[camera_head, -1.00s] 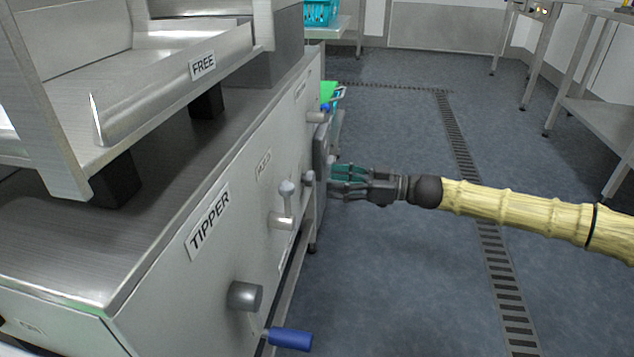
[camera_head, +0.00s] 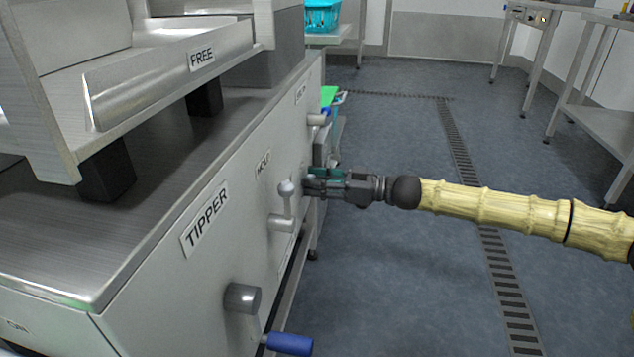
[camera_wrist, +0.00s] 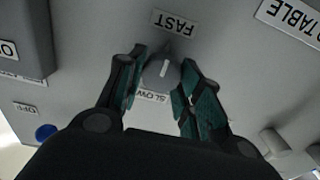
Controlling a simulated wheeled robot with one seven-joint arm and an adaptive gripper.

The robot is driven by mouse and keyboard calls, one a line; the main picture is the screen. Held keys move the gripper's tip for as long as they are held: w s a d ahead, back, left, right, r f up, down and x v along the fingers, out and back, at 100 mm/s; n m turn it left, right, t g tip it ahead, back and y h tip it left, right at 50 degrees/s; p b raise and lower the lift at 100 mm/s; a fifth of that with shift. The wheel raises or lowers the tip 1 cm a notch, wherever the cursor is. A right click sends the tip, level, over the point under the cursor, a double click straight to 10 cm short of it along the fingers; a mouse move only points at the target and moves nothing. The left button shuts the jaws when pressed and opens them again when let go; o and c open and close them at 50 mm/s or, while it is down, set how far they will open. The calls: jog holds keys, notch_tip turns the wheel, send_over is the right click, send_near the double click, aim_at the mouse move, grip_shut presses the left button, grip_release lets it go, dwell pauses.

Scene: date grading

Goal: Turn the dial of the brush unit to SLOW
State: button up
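The dial (camera_wrist: 158,75) is a round grey knob on the steel front panel, seen in the wrist view. Its white mark and pointed tip face the FAST label (camera_wrist: 175,22). The SLOW label (camera_wrist: 152,97) is on the opposite side, partly covered by the knob and fingers. My gripper (camera_wrist: 160,82) has its teal-padded fingers spread, one on each side of the dial. Firm contact with the knob cannot be made out. In the head view my gripper (camera_head: 308,182) reaches the panel from the right and hides the dial.
The TIPPER label (camera_head: 205,217), a lever with a ball end (camera_head: 286,190), a grey knob (camera_head: 242,297) and a blue handle (camera_head: 289,343) are on the nearer panel. A teal basket (camera_head: 322,15) stands behind. The floor (camera_head: 400,280) to the right is clear.

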jog(key=shift+c, duration=1.2)
jog(key=shift+m, duration=0.3)
jog(key=m+p, duration=0.7)
jog(key=m, duration=0.4)
jog(key=m+p, duration=0.7)
jog(key=m, duration=0.5)
jog(key=m+p, duration=0.8)
jog(key=m, duration=0.4)
jog(key=shift+f, duration=0.4)
jog(key=shift+m, duration=0.3)
